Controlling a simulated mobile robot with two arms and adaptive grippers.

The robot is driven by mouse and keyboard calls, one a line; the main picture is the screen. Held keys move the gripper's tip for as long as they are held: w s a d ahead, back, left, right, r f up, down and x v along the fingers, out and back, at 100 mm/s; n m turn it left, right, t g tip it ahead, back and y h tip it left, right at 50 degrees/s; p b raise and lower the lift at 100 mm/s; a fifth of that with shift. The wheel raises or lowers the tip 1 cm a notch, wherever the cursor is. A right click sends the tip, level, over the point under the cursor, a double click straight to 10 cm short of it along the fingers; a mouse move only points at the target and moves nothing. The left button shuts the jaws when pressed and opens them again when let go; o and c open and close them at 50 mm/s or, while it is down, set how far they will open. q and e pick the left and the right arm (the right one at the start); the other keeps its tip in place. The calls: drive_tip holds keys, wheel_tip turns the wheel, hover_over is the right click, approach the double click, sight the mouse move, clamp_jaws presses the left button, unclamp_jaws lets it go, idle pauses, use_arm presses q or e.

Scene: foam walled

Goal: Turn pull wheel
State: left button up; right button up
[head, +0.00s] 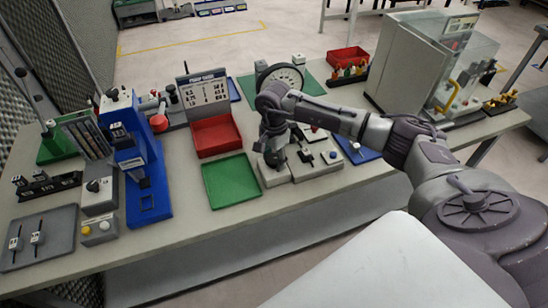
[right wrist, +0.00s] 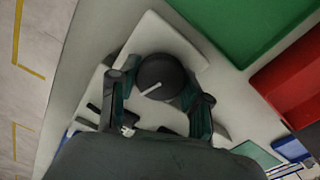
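In the right wrist view a round black wheel or knob (right wrist: 160,76) with a white line on top sits on a pale block (right wrist: 150,40). My right gripper (right wrist: 160,108) is open, with one finger on each side of the wheel. A gap shows on the left side; I cannot tell whether the right finger touches it. In the head view my right gripper (head: 274,150) reaches down over the pale block (head: 268,176) and mostly hides the wheel. A black-rimmed dial (head: 284,74) stands behind the gripper. My left gripper is not in view.
A green tray (head: 231,181) and a red bin (head: 216,136) lie left of the gripper. A pale panel with switches (head: 318,160) adjoins on the right. A blue stand (head: 146,175) and grey boxes fill the table's left; a clear-walled cabinet (head: 465,70) stands right.

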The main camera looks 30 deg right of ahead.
sight(274, 158)
drive_tip(key=c, duration=0.3)
drive_tip(key=shift+f+m+b, duration=0.1)
drive_tip(key=shift+m+b, duration=0.35)
drive_tip(key=shift+m, duration=0.05)
drive_tip(key=o, duration=1.2)
drive_tip(key=shift+c, duration=0.2)
wheel_tip(274, 158, up, 12)
